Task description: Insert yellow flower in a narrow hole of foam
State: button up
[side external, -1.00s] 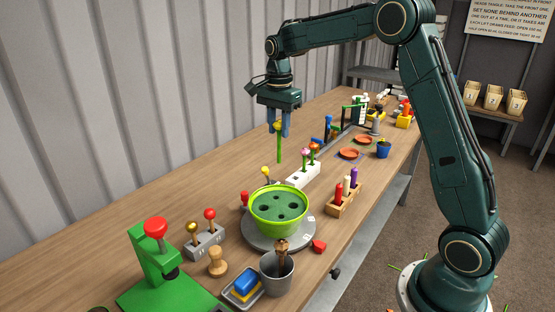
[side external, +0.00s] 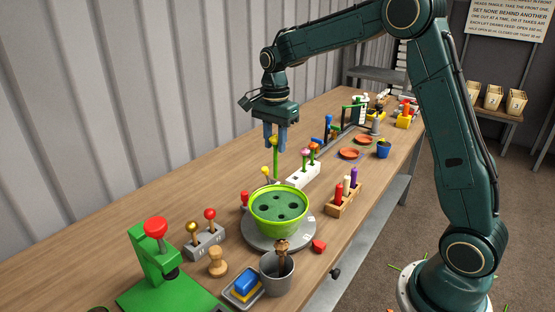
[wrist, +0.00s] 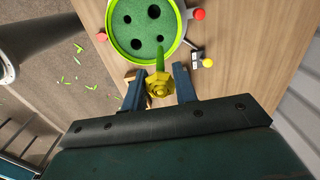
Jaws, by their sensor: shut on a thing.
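My gripper (side external: 275,143) is shut on the yellow flower (side external: 275,139), with the green stem hanging straight down. In the side view the stem's lower end is at the back rim of the lime-green pot (side external: 252,215). In the wrist view the yellow head (wrist: 158,86) sits between my blue fingers, and the stem points towards the pot (wrist: 111,36). The dark green foam (side external: 280,207) in the pot has several dark round holes, all empty. In the wrist view the stem's tip overlaps the near part of the foam (wrist: 145,28), close to one hole. Its height above the foam is unclear.
The pot stands on a grey turntable (side external: 262,242). A white block with flowers (side external: 302,174) is behind it, and a wooden rack of coloured pegs (side external: 345,198) is to the right. A grey cup (side external: 275,284) and a green press (side external: 155,270) are in front.

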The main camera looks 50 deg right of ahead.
aim_at(275, 173)
jog(key=shift+f, duration=2.75)
jog(key=shift+f, duration=2.3)
jog(key=o, duration=1)
notch_tip(275, 173, up, 13)
jog(key=shift+f, duration=0.1)
jog(key=shift+r, duration=0.5)
dwell(0.4)
